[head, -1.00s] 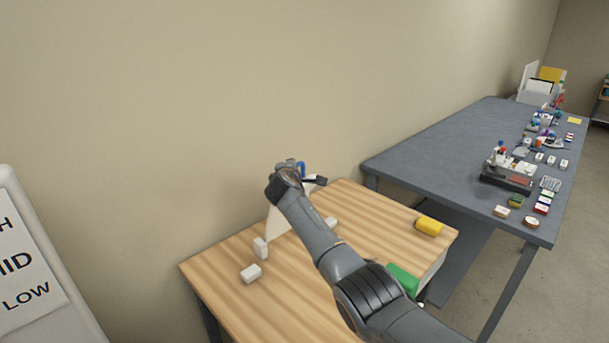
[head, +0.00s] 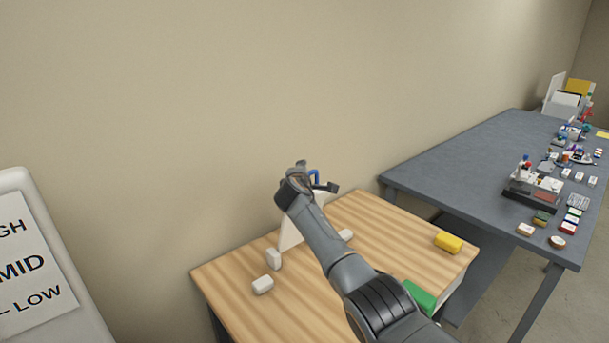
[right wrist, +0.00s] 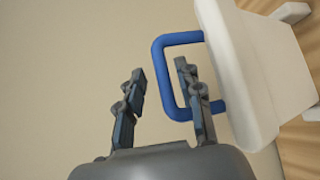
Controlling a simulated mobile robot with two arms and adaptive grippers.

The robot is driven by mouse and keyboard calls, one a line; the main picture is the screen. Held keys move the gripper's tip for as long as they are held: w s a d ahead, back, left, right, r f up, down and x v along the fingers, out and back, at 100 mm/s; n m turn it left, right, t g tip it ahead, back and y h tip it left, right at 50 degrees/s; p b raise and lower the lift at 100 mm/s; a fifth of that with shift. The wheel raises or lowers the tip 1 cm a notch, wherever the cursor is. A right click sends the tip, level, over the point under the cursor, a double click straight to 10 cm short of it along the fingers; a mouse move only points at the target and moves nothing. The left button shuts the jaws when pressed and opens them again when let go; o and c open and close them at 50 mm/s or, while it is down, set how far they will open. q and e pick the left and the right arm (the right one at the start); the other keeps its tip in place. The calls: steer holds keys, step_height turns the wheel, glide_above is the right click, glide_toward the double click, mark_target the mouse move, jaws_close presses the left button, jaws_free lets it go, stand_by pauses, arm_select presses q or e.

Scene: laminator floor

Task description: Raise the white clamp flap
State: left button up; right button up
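The white clamp flap (right wrist: 258,75) is a pale panel with a blue loop handle (right wrist: 158,78) on its edge. In the head view the flap (head: 289,234) stands up from the wooden table, partly hidden behind my right arm, and only a bit of the blue handle (head: 316,177) shows. My right gripper (right wrist: 160,68) is open. The handle's outer bar lies between its fingers in the wrist picture, with one finger seen inside the loop. I cannot tell whether they touch. In the head view my right gripper (head: 327,187) is beside the handle. My left gripper is out of view.
The wooden table (head: 235,275) holds white blocks (head: 263,285), a yellow block (head: 448,242) and a green block (head: 420,296). A grey table (head: 460,150) with many small items stands at right. A lettered sign (head: 30,265) is at left. The wall is close behind.

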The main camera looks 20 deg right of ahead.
steer(key=shift+s, duration=0.1)
steer(key=shift+s+a, duration=0.25)
steer(key=shift+s, duration=0.3)
steer(key=v, duration=1)
steer(key=shift+s+a+r, duration=0.15)
steer(key=shift+s+r, duration=0.05)
steer(key=shift+s, duration=0.05)
